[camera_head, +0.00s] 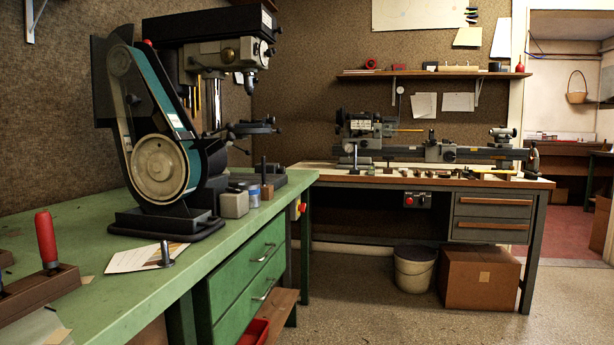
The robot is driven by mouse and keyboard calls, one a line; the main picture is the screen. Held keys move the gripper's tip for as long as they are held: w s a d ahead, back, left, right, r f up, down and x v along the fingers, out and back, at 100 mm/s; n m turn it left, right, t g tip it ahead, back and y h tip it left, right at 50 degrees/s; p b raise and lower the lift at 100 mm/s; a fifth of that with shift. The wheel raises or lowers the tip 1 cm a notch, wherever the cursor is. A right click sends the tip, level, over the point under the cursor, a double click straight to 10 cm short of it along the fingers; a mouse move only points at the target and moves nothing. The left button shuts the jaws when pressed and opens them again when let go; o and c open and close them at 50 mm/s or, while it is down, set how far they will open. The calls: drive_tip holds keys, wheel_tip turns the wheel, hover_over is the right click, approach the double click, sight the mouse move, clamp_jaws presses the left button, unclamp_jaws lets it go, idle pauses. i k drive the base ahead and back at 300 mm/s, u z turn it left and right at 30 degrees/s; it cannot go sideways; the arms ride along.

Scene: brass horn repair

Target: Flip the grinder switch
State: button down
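Another control box (416,200) with a red button hangs under the lathe bench. I cannot tell which of these belongs to the grinder. My gripper is not in view.
The green workbench (100,235) carries a card (145,257), a red-handled tool (46,240) and a drill press (215,60). Its drawers face open floor. A lathe (430,150) stands on the back bench. A white bucket (414,270) and cardboard box (480,278) sit below it.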

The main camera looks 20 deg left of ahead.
sight(232, 189)
drive_tip(key=z, duration=0.1)
drive_tip(key=i, duration=0.8)
drive_tip(key=u, duration=0.8)
drive_tip(key=i, duration=0.7)
drive_tip(key=u, duration=0.75)
